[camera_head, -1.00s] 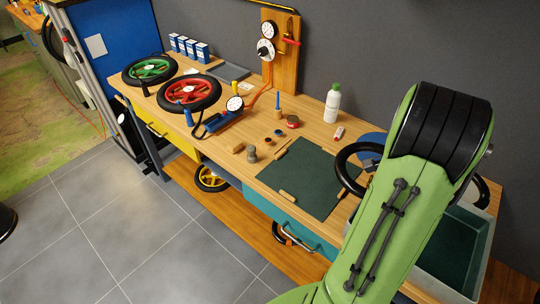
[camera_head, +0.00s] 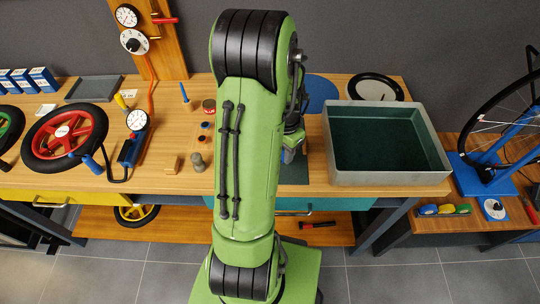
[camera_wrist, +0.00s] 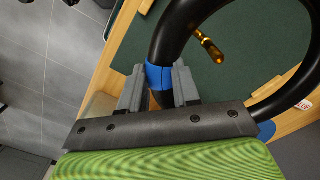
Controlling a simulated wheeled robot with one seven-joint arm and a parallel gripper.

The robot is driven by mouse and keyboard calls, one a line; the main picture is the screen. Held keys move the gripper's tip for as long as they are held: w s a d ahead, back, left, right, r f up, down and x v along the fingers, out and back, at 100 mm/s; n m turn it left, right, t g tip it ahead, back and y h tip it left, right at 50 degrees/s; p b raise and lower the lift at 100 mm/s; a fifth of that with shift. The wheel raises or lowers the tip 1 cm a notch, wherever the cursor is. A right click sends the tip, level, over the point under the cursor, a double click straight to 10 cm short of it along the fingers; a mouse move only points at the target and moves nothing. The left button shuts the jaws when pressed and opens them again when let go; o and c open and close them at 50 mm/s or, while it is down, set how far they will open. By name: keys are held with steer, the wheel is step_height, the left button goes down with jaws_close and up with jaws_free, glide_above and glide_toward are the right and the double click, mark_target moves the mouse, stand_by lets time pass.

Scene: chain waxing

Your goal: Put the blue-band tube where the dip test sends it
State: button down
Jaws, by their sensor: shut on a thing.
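The blue-band tube (camera_wrist: 176,35) is a black ring with a blue band (camera_wrist: 159,77) and a brass valve stem (camera_wrist: 207,44). In the wrist view my gripper (camera_wrist: 158,82) is shut on it at the blue band, one finger on each side. The ring curves away above the dark green mat (camera_wrist: 240,60). In the head view my arm hides the tube and most of my gripper. The open grey tank (camera_head: 385,145), dark green inside, stands right of my arm. Whether it holds water is unclear.
Another black ring (camera_head: 375,88) lies behind the tank. A blue disc (camera_head: 320,94) lies at the back. A red-rimmed wheel (camera_head: 63,137), a gauge pump (camera_head: 134,135) and small jars sit left. A blue stand with a wheel (camera_head: 490,165) is on the right-hand bench.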

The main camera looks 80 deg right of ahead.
mark_target(282, 168)
steer(key=f, duration=0.4)
steer(key=shift+w+f, duration=0.25)
steer(key=shift+f, duration=0.05)
steer(key=shift+s+f, duration=0.1)
steer(key=shift+f, duration=0.05)
steer(key=shift+f+b, duration=0.1)
steer(key=shift+b, duration=0.25)
steer(key=c, duration=0.8)
jaws_free()
step_height(282, 168, up, 12)
steer(key=shift+r+p, duration=0.15)
steer(key=shift+p, duration=0.9)
